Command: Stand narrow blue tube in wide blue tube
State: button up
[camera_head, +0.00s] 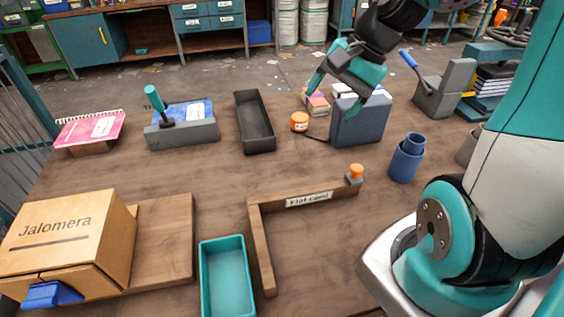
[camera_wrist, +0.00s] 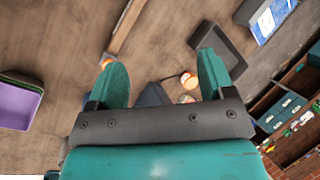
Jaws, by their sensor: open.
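The wide blue tube (camera_head: 404,166) stands upright on the wooden table, right of the centre in the head view. The narrow blue tube (camera_head: 413,142) stands upright with its lower part inside the wide tube, and its open top rises above the wide rim. My gripper (camera_head: 334,94) is in the air above the blue-grey box, to the left of and behind the tubes in the head view. Its teal fingers are apart with nothing held between them, as the wrist view (camera_wrist: 165,78) also shows. I cannot make out the tubes in the wrist view.
A blue-grey box (camera_head: 360,121) stands below my gripper, with an orange tape roll (camera_head: 299,121) to its left. A dark tray (camera_head: 255,125), a teal tray (camera_head: 226,280) and a wooden frame (camera_head: 256,235) are on the table. The table around the frame is mostly clear.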

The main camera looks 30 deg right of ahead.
jog(key=s+a+r+n+g, duration=0.1)
jog(key=s+a+n, duration=0.5)
jog(key=a+n, duration=0.3)
jog(key=s+a+r+n+g, duration=0.1)
jog(key=s+a+n, duration=0.5)
jog(key=a+n, duration=0.3)
jog(key=shift+s+a+r+n+g, duration=0.2)
jog(key=shift+a+r+n+g, duration=0.05)
jog(key=shift+n+g, duration=0.05)
